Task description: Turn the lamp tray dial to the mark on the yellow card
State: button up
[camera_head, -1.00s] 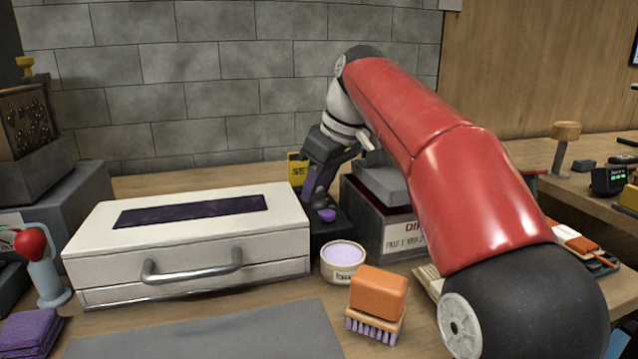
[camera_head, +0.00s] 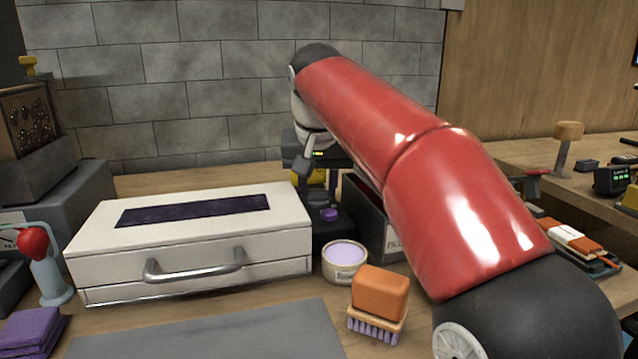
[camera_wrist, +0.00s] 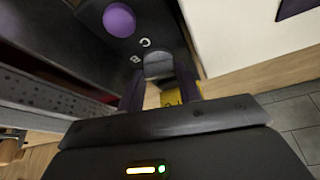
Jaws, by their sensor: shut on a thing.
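A dark control box (camera_head: 322,234) stands at the right end of the white lamp tray box (camera_head: 200,265). A round purple button (camera_head: 329,214) is on its top, also seen in the wrist view (camera_wrist: 119,19). In the wrist view a grey dial (camera_wrist: 158,64) sits between my fingers, past a white curved-arrow mark. My gripper (camera_wrist: 159,88) is shut on this dial; its purple-padded fingers are on both sides. The yellow card (camera_wrist: 171,96) shows only partly behind the fingers, and its mark cannot be read. In the head view my gripper (camera_head: 325,192) largely hides the dial and card.
A tub of lilac paste (camera_head: 345,256) and an orange-topped brush (camera_head: 378,300) stand in front of the control box. A dark open bin (camera_head: 368,212) is close on its right. A grey mat (camera_head: 210,335) lies clear in front.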

jog(key=m, duration=0.2)
jog(key=m+h, duration=0.1)
jog(key=m, duration=0.1)
jog(key=m+h, duration=0.1)
jog(key=m, duration=0.1)
jog(key=shift+w+a+g, duration=0.1)
jog(key=shift+a+g, duration=0.15)
jog(key=shift+g, duration=0.05)
jog(key=m+h, duration=0.1)
jog(key=m, duration=0.1)
jog(key=m+g, duration=0.1)
jog(key=m, duration=0.2)
jog(key=shift+h, duration=0.4)
jog(key=shift+m+g, duration=0.4)
jog(key=o, duration=1)
